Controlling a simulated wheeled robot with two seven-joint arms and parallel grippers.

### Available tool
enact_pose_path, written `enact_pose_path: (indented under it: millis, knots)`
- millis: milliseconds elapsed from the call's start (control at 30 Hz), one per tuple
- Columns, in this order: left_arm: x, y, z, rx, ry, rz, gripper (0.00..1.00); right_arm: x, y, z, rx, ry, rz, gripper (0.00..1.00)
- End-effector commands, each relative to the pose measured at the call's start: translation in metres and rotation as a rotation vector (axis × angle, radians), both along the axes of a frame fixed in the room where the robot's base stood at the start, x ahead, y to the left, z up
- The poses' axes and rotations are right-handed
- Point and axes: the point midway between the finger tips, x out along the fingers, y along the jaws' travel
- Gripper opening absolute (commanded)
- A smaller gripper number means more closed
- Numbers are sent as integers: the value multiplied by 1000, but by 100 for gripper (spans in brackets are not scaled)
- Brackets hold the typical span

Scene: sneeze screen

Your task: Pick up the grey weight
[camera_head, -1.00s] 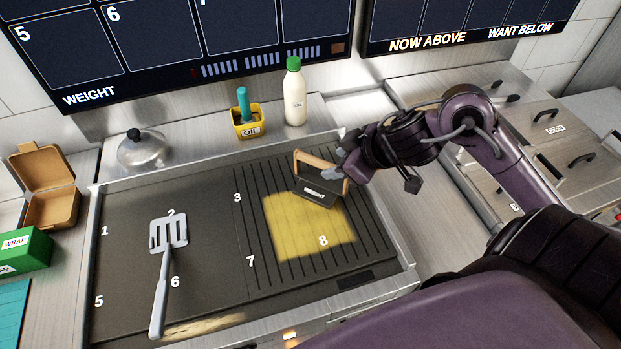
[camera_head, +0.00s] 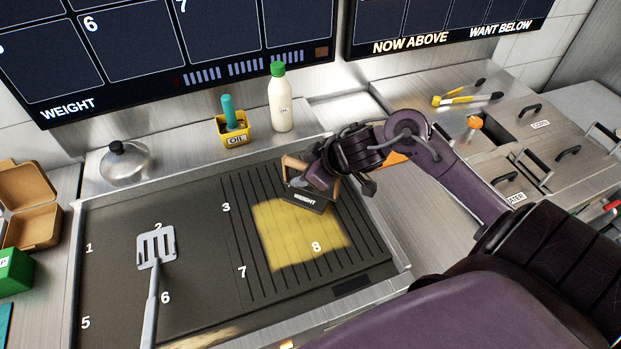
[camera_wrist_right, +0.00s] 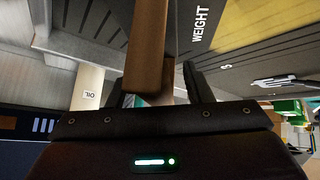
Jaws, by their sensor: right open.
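The grey weight (camera_head: 304,199) is a dark flat plate labelled WEIGHT with an arched wooden handle (camera_head: 291,163). It rests on the ridged right half of the griddle, at the back edge of the yellow patch. My right gripper (camera_head: 314,180) is at the handle and covers part of it. In the right wrist view the wooden handle (camera_wrist_right: 148,45) runs between the two fingers of my open right gripper (camera_wrist_right: 160,90). Whether either finger touches the handle I cannot tell. The weight's label (camera_wrist_right: 201,24) shows there too. My left gripper is not in view.
A spatula (camera_head: 157,248) lies on the smooth left half of the griddle (camera_head: 115,222). Behind the griddle stand a metal dome (camera_head: 125,165), a yellow OIL holder (camera_head: 235,128) and a white bottle (camera_head: 281,105). Lidded bins (camera_head: 520,150) are at the right.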

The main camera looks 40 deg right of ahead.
Motion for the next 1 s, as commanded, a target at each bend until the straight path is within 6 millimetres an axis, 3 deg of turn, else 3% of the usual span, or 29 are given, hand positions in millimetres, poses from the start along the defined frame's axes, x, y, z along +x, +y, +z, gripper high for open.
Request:
enact_pose_path:
  millis: [67,400,1000]
  knots:
    - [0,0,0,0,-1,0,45,0,0,0,0,0,0,44]
    - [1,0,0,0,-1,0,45,0,0,0,1,0,-1,0]
    - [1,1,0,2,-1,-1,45,0,0,0,1,0,-1,0]
